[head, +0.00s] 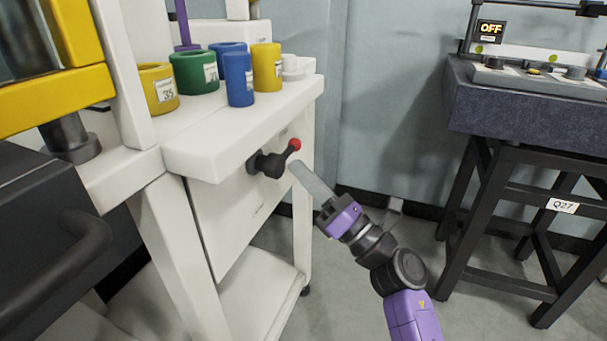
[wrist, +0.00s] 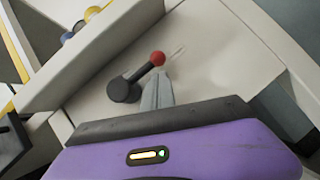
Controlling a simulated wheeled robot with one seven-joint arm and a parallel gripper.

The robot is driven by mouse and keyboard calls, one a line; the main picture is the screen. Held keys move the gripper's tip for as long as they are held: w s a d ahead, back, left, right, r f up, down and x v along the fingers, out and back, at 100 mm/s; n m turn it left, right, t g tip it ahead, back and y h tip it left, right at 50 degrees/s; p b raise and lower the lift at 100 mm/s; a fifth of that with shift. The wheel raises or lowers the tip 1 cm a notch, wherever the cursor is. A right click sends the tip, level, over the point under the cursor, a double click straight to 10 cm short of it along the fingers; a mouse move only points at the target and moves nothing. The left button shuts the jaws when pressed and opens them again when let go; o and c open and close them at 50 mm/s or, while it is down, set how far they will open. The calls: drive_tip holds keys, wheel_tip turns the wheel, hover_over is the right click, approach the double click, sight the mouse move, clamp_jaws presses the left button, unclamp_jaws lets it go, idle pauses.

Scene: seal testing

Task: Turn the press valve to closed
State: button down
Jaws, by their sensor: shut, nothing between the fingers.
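The press valve (head: 272,160) is a black lever with a red ball tip on the front panel of the white press stand, below the shelf. In the head view its lever points right and slightly up. In the wrist view the valve (wrist: 127,88) lies just left of and beyond the fingertips, with its red ball above them. My gripper (head: 299,167) is shut and empty, its fingers pointing up-left at the valve's lever. In the wrist view my gripper (wrist: 164,76) has its tips just below the red ball. I cannot tell whether they touch the lever.
The white shelf (head: 240,123) overhangs the valve and holds several yellow, green and blue cups (head: 194,72). A black-framed table (head: 490,170) with a dark slab and an OFF display (head: 491,29) stands at right. Floor (head: 400,235) is open between the stand and that table.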

drive_tip(key=s+d+f, duration=0.3)
drive_tip(key=d+f, duration=0.5)
drive_tip(key=shift+f+p, duration=0.3)
drive_tip(key=shift+f, duration=0.05)
drive_tip(key=shift+d, duration=0.1)
